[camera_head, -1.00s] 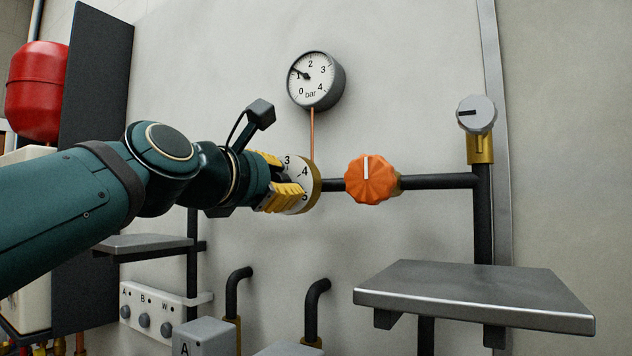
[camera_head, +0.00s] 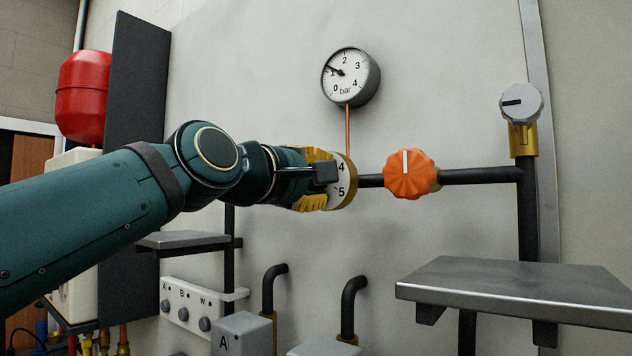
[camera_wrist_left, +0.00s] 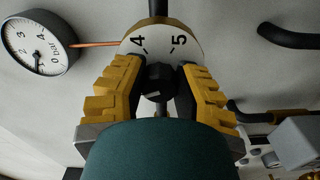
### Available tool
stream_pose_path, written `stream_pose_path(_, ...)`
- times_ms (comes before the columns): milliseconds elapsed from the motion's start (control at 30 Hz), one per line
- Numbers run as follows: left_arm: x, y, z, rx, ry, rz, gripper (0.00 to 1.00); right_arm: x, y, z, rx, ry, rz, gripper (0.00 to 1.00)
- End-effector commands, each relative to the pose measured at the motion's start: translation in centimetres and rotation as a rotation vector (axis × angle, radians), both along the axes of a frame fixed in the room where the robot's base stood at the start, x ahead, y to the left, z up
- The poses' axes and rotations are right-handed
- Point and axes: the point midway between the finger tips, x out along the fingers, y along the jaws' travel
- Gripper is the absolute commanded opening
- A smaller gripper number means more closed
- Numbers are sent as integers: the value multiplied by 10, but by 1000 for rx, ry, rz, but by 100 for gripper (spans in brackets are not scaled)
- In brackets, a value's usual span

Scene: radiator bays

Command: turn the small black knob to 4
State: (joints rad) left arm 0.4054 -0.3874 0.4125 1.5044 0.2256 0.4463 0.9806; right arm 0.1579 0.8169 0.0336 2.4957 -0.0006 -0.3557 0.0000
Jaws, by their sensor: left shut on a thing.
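The small black knob (camera_wrist_left: 157,82) shows in the left wrist view at the centre of a white dial (camera_wrist_left: 162,42) with a brass rim. The figures 4 and 5 are readable on the dial above the knob. My left gripper (camera_wrist_left: 160,76) is shut on the knob, one yellow-padded finger on each side. Which figure the knob points at I cannot tell. In the head view my left gripper (camera_head: 324,180) is at the dial (camera_head: 343,178) and hides the knob and most of the dial face; 4 and 5 show at its right edge. My right gripper is not in view.
An orange knob (camera_head: 409,174) is on the pipe to the right, with a grey knob (camera_head: 521,103) beyond it. A pressure gauge (camera_head: 350,78) hangs above the dial. A metal shelf (camera_head: 515,290) juts out at lower right.

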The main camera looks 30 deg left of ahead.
Motion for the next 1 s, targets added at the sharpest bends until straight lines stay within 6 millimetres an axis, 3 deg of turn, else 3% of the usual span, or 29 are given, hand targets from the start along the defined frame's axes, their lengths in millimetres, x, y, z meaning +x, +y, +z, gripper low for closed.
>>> stream_pose_path(1000,0,1,-2,958,-80,1,0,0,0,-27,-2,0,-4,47)
